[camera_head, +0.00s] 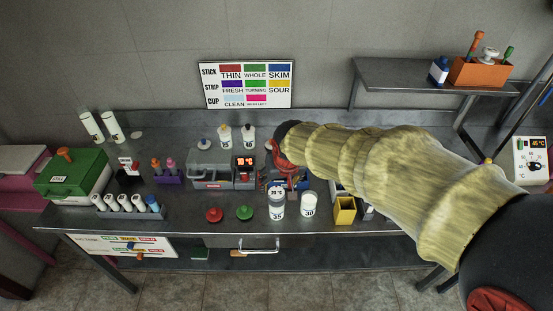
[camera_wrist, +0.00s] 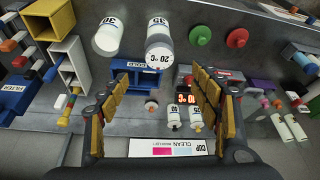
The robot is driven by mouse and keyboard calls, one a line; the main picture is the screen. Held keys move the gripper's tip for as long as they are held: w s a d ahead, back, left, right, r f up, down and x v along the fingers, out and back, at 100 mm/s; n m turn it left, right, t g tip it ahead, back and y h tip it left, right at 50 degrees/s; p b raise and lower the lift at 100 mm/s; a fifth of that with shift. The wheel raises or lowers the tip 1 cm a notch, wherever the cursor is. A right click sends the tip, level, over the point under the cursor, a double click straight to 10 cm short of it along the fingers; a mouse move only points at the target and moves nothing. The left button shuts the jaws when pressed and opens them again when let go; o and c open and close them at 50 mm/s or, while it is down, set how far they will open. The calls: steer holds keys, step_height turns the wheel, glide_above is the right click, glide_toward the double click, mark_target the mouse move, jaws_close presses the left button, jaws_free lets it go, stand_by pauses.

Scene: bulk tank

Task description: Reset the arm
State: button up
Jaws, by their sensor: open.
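My arm, in a pale yellow quilted sleeve (camera_head: 375,165), reaches from the lower right of the head view over the steel bench. My gripper is mostly hidden behind the sleeve there. In the wrist view my gripper (camera_wrist: 152,100) is open, with its yellow-padded fingers wide apart and nothing held between them. Below the gap lie a blue holder (camera_wrist: 133,76), a small pale knob and a box with a red display (camera_wrist: 186,98). Two white containers (camera_wrist: 108,37) (camera_wrist: 159,45) stand beyond the fingertips.
The bench (camera_head: 185,221) is crowded. A green box (camera_head: 72,180), vial rack (camera_head: 128,211), red lid (camera_head: 214,215), green lid (camera_head: 244,212), and yellow box (camera_head: 345,211) stand around. A shelf (camera_head: 400,76) with an orange caddy (camera_head: 480,72) overhangs at right. The air above the bench's left is clear.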

steer(key=s+d+r, duration=0.3)
steer(key=s+d, duration=0.2)
steer(key=s, duration=0.2)
steer(key=s+d+r+m, duration=0.1)
steer(key=s+d+r, duration=0.3)
steer(key=s, duration=0.4)
steer(key=s+d+r+t, duration=0.1)
steer(key=s+d+r, duration=0.3)
steer(key=s+d, duration=0.2)
steer(key=shift+s+d+m+h, duration=0.35)
steer(key=shift+s+m+h, duration=0.05)
steer(key=shift+s, duration=0.85)
stand_by(4.7)
